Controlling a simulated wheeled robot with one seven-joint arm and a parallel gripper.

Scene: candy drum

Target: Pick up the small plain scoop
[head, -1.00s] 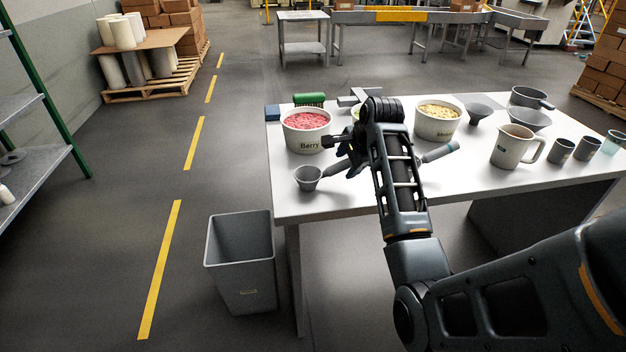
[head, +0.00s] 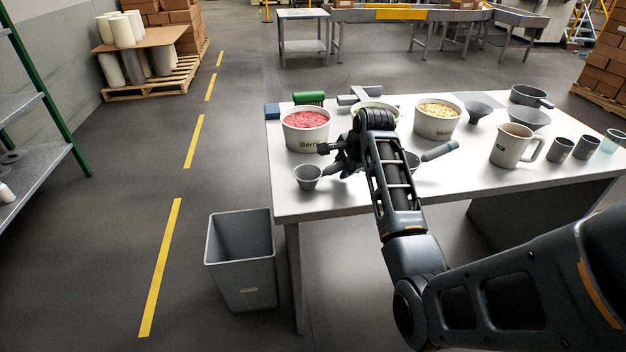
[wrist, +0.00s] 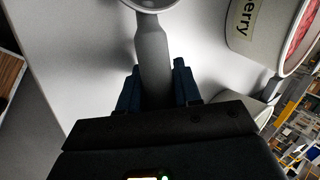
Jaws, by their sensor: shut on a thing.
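The small plain scoop (head: 307,177) is grey, with a round cup, near the front left of the white table. In the wrist view its handle (wrist: 153,55) runs up between my two fingers, and its cup is cut off by the top edge. My gripper (wrist: 155,88) is shut on that handle. In the head view my gripper (head: 340,160) is partly hidden by my wrist. I cannot tell whether the cup touches the table.
A Berry tub (head: 306,131) of red candy stands just behind the scoop. A second scoop (head: 438,152) lies right of my arm, partly hidden. A tub of yellow candy (head: 437,121), a pitcher (head: 512,147) and cups (head: 562,150) stand further right. A grey bin (head: 241,262) stands on the floor.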

